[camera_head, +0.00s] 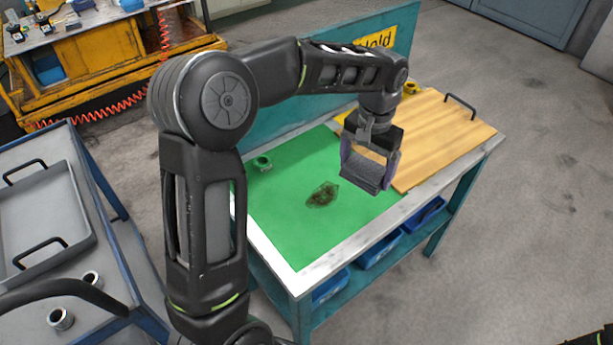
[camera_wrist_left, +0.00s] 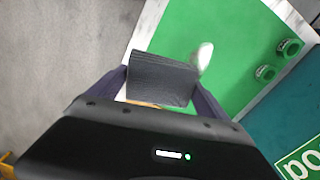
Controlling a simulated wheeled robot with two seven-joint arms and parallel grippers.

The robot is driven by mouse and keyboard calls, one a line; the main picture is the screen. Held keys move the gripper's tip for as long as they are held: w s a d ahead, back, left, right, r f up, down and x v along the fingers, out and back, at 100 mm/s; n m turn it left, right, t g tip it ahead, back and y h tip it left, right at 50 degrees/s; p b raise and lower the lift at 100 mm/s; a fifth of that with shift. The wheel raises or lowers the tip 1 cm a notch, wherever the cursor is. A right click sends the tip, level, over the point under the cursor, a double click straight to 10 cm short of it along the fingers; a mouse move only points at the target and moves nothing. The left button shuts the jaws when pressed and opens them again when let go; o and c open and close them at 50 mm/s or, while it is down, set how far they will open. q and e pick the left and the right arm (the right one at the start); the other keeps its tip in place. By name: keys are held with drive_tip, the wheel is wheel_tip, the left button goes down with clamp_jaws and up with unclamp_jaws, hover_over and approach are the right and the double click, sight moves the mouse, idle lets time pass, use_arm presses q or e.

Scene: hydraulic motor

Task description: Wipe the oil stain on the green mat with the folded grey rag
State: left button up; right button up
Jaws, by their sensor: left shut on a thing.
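The green mat (camera_head: 290,235) lies on the left part of the workbench. A dark brownish oil stain (camera_head: 322,195) is near its middle. My left gripper (camera_head: 370,160) is shut on the folded grey rag (camera_head: 372,175) and holds it to the right of the stain in the head view, seemingly above the mat's right side. In the left wrist view the rag (camera_wrist_left: 162,80) spans between the two fingers, with the mat (camera_wrist_left: 225,30) beyond it. The stain is not visible there; a whitish spot shows beside the rag. My right gripper does not show.
A wooden board (camera_head: 445,135) with a dark handle lies right of the mat. A teal back panel (camera_head: 285,105) rises behind. A grey cart (camera_head: 75,235) with a tray and fittings stands at left.

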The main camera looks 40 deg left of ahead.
use_arm(q)
drive_tip(key=s+a+f+m, duration=0.1)
drive_tip(key=s+a+f, duration=0.1)
drive_tip(key=a, duration=0.4)
drive_tip(key=s+a+f+b, duration=0.1)
drive_tip(key=s+a+f, duration=0.2)
drive_tip(key=a, duration=0.3)
drive_tip(key=shift+s+a+f+m+b, duration=0.15)
drive_tip(key=shift+s+f+m+b, duration=0.15)
drive_tip(key=shift+s+m, duration=0.1)
drive_tip(key=shift+f, duration=0.15)
